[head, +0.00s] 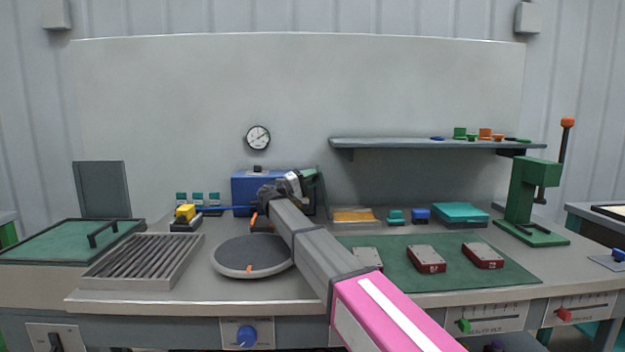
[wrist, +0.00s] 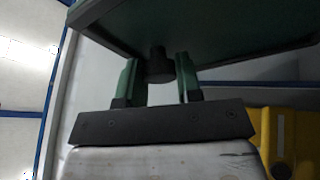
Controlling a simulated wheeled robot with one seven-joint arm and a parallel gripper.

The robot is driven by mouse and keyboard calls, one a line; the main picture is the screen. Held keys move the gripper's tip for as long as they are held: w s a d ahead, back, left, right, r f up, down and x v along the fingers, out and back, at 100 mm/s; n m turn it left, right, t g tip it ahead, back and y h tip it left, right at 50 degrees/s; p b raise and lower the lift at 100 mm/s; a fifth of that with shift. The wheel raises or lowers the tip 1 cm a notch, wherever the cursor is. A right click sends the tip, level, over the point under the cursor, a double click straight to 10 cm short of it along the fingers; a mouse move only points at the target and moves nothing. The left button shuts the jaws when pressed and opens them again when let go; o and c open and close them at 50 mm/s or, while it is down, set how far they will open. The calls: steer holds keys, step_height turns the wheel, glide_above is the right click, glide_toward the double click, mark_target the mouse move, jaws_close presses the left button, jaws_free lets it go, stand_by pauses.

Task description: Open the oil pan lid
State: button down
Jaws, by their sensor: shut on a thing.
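My gripper (head: 306,177) reaches to the back of the bench, just in front of the right end of a blue box (head: 247,190). In the wrist view its two green fingers (wrist: 160,80) stand on either side of a short dark knob (wrist: 158,62) and are shut on it. The knob joins a dark green plate (wrist: 215,28), which looks like the lid and appears tilted. In the head view my arm and gripper hide most of this spot. I cannot tell which container the plate belongs to or how far it is open.
A round grey disc (head: 250,257) and a slatted tray (head: 142,262) lie at the front left. A green mat (head: 455,275) with dark red blocks is on the right. A shelf (head: 400,144) hangs on the back wall. A green press (head: 530,195) stands at the right.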

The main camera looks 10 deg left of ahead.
steer(key=c, duration=0.8)
jaws_free()
steer(key=v, duration=1)
steer(key=shift+s+a+f, duration=0.15)
steer(key=shift+s+a, duration=0.1)
steer(key=shift+s, duration=0.1)
steer(key=shift+s, duration=0.1)
